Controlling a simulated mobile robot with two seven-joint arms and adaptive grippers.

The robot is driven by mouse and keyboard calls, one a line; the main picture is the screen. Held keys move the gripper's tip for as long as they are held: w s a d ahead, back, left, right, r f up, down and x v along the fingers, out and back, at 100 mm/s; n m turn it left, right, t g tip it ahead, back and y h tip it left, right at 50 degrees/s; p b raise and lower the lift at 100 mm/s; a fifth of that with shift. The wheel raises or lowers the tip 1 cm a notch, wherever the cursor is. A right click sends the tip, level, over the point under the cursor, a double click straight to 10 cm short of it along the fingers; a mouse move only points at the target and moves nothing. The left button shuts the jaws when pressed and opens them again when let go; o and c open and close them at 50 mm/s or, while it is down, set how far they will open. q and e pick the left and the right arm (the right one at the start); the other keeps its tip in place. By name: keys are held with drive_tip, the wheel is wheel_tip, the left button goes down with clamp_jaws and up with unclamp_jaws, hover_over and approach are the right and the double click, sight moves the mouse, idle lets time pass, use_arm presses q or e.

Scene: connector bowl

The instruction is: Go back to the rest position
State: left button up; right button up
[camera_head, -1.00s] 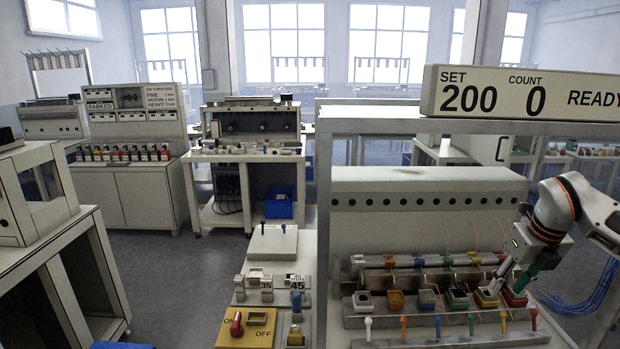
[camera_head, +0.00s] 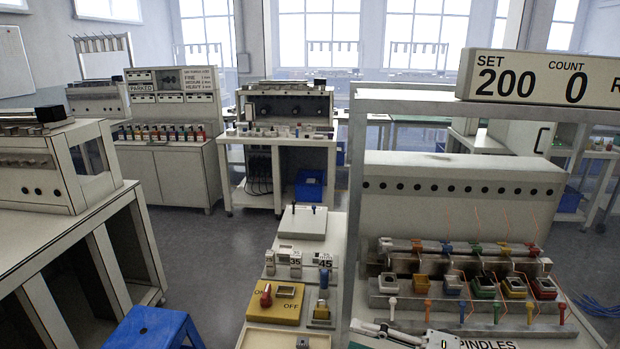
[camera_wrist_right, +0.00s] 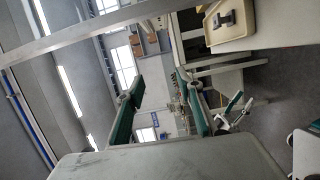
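My right gripper (camera_head: 376,331) is at the bottom edge of the head view, in front of the spindle machine and clear of its row of connector cups. In the right wrist view its two green-padded fingers (camera_wrist_right: 163,110) stand wide apart with nothing between them. A second gripper (camera_wrist_right: 238,108) with green pads shows small in that wrist view; it looks like my left one, with its fingers apart and empty. My left gripper is outside the head view.
The spindle machine (camera_head: 460,205) holds several coloured cups. Left of it, a bench carries the yellow switch plate (camera_head: 262,312) and a cream tray (camera_head: 262,338), also in the wrist view (camera_wrist_right: 232,42). A blue stool (camera_head: 150,325) stands lower left. Grey floor is open beyond it.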

drive_tip(key=s+d+f+m+t+h, duration=0.1)
drive_tip(key=d+f+m+t+h, duration=0.3)
drive_tip(key=m, duration=0.5)
drive_tip(key=d+f+m+t+h, duration=0.3)
drive_tip(key=f+m+t+h, duration=0.2)
drive_tip(key=f+m, duration=0.3)
drive_tip(key=s+d+f+m+g+h, duration=0.2)
drive_tip(key=s+f+m, duration=0.3)
drive_tip(key=s+f, duration=0.2)
drive_tip(key=s+d+f+m+g+h, duration=0.2)
drive_tip(key=s+f+m, duration=0.3)
drive_tip(key=s+f, duration=0.3)
drive_tip(key=shift+f+g+h, duration=0.6)
drive_tip(key=shift+f+h, duration=0.1)
drive_tip(key=shift+c, duration=1.3)
